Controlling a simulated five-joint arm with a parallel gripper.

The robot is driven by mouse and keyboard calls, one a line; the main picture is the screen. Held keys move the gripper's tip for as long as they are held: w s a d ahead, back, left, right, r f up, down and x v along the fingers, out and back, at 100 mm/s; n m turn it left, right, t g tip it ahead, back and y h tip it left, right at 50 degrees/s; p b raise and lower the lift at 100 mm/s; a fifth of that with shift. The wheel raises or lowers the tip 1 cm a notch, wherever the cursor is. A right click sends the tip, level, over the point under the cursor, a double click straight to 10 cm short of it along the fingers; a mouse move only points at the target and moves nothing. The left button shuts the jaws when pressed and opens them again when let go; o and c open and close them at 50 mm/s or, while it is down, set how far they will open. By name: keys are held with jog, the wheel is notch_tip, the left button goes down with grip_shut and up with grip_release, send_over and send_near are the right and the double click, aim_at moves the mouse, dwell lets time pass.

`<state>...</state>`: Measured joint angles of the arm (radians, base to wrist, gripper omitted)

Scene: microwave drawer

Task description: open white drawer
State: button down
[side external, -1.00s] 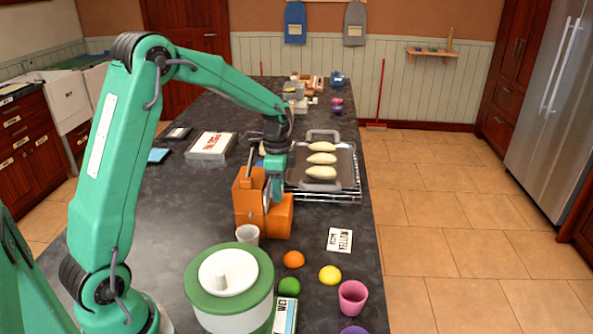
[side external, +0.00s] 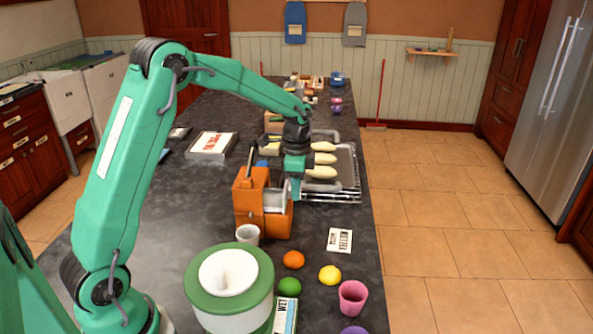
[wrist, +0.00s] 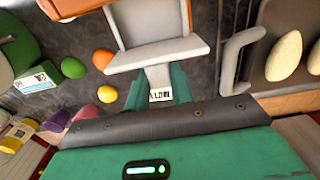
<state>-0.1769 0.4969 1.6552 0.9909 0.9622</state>
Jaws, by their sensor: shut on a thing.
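The white drawer (side external: 275,201) shows pulled out of its orange housing (side external: 250,187) on the dark counter. In the wrist view, the drawer's pale front panel (wrist: 157,53) and part of its hollow tray stand clear of the orange body, at the top. My gripper (side external: 295,188) is at the drawer's right side. In the wrist view my gripper (wrist: 159,84) has its teal fingers on both sides of the pale handle below the front panel and is shut on it. The fingers partly hide the handle.
A rack (side external: 345,190) with a grey tray of pale oblong items stands close behind and right of my gripper. A white cup (side external: 248,235), an orange fruit (side external: 293,260) and a green-rimmed pot (side external: 228,315) stand nearer the camera. A printed card (side external: 339,240) lies to the right.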

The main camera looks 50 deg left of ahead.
jog(key=w+d, duration=0.4)
jog(key=c, duration=1.2)
grip_release()
jog(key=shift+r, duration=0.1)
notch_tip(320, 180, up, 8)
jog(key=shift+s, duration=0.1)
